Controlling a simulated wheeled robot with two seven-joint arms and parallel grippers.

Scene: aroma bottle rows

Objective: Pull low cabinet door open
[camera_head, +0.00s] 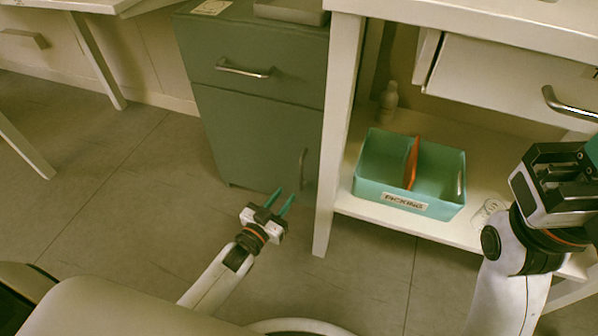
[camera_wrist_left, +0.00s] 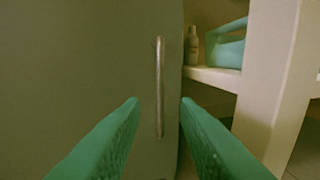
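The low cabinet door (camera_head: 255,140) is a grey-green panel below a drawer in the head view. It looks shut. Its vertical metal handle (camera_head: 303,168) is near the door's right edge. My left gripper (camera_head: 282,200) is open and empty, low in front of the door, its teal fingers pointing towards the handle. In the left wrist view the handle (camera_wrist_left: 159,88) stands upright ahead, between the directions of the two open fingers (camera_wrist_left: 159,102), and apart from them. My right gripper (camera_head: 555,175) is at the right edge of the head view; its fingers are not clearly visible.
A white table leg (camera_head: 335,130) stands just right of the cabinet. A low shelf (camera_head: 450,233) holds a teal bin (camera_head: 400,200) labelled PICKING and a pale bottle (camera_head: 388,100). A drawer with a metal handle (camera_head: 242,70) is above the door. The floor (camera_head: 120,190) left of the cabinet is clear.

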